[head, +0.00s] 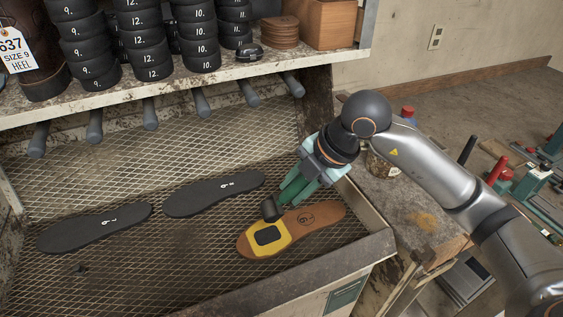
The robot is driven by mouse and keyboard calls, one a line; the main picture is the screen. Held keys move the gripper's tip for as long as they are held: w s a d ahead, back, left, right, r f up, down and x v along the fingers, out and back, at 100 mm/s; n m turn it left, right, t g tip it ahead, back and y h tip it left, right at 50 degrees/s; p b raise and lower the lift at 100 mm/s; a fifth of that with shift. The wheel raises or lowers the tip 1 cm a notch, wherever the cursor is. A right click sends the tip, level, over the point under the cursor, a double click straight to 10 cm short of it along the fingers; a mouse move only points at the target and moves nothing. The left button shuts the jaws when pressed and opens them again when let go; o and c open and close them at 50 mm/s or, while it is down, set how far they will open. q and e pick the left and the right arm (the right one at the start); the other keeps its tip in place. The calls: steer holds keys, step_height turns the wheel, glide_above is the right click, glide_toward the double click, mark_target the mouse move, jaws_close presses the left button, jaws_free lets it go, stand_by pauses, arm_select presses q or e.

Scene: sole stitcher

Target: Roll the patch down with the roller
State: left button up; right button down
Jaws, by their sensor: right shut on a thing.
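A brown sole (318,216) marked with a 6 lies on the mesh tray, its near end coloured yellow (247,245). A dark patch (268,236) with rounded corners lies on the yellow area. My right gripper (288,195) is over the sole from the upper right, its teal fingers shut on the roller. The roller's black cylinder (271,209) shows just above the patch's far edge; its handle is hidden by the fingers. I cannot tell whether the roller touches the sole. My left gripper is not in view.
Two black soles, one at left (95,228) and one in the middle (214,193), lie on the mesh tray (150,280). A raised metal rim (300,280) borders its front. Above is a shelf (200,80) with stacked black rings and several grey pegs below it.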

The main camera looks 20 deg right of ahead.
steer(key=shift+w+r, duration=0.1)
steer(key=shift+w, duration=0.3)
steer(key=shift+f, duration=0.3)
steer(key=shift+s+f+b, duration=0.2)
steer(key=shift+f+b, duration=0.35)
steer(key=shift+b, duration=0.2)
step_height(320, 180, down, 4)
steer(key=b, duration=0.3)
steer(key=shift+w+f, duration=0.1)
steer(key=shift+f, duration=0.05)
steer(key=shift+f+b, duration=0.95)
steer(key=shift+w, duration=0.45)
